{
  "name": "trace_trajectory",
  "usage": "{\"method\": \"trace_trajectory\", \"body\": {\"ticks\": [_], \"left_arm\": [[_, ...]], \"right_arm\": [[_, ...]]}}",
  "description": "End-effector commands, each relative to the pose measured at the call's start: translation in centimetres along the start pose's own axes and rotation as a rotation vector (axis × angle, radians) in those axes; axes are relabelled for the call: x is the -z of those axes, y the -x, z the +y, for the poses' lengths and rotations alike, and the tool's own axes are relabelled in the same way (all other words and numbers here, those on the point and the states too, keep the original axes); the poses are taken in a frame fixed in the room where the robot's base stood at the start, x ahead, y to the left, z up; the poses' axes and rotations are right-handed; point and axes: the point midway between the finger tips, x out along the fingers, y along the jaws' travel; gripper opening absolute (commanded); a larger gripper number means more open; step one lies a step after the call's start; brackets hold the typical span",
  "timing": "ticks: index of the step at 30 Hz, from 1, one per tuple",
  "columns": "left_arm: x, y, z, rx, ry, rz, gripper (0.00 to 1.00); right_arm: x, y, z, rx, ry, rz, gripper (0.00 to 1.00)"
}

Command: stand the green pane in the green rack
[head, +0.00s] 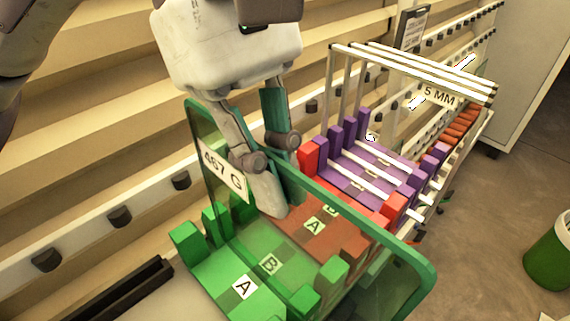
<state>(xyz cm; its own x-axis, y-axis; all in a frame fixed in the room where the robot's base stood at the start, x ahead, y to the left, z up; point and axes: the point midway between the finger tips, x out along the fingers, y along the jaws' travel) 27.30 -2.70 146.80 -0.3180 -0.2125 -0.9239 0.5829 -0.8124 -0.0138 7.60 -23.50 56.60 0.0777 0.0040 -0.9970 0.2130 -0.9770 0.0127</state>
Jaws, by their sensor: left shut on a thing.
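The green pane (425,270) is clear with a thick green border and a white "467 G" label. It spans diagonally above and across the green rack. My left gripper (276,195) is shut on its upper edge, with one finger on each face. The green rack (245,287) has green end posts and slot blocks marked A and B, and is seen partly through the pane. The pane's lower edge is hidden, so I cannot tell whether it sits in a slot. My right gripper is not in view.
A red rack (313,225) with A and B labels adjoins the green one. Purple racks (375,180) follow behind, with tall panes in them and a "5 MM" label. A rail with black rollers (119,216) runs along the left. A green bin (551,255) stands on the floor at right.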

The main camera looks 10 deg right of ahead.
Motion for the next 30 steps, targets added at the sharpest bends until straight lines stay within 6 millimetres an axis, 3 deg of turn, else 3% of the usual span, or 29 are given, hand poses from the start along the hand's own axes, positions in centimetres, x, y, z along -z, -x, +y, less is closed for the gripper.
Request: {"method": "trace_trajectory", "body": {"ticks": [15,29,30], "left_arm": [[4.3,1.6,0.0,-0.003,0.003,-0.003,0.00],[8.2,2.8,-0.1,-0.002,0.003,-0.002,0.00],[8.5,2.1,0.0,-0.001,0.000,-0.002,0.00]], "right_arm": [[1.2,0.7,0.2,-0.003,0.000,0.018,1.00],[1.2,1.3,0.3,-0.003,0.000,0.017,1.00],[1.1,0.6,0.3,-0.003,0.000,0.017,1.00]]}}
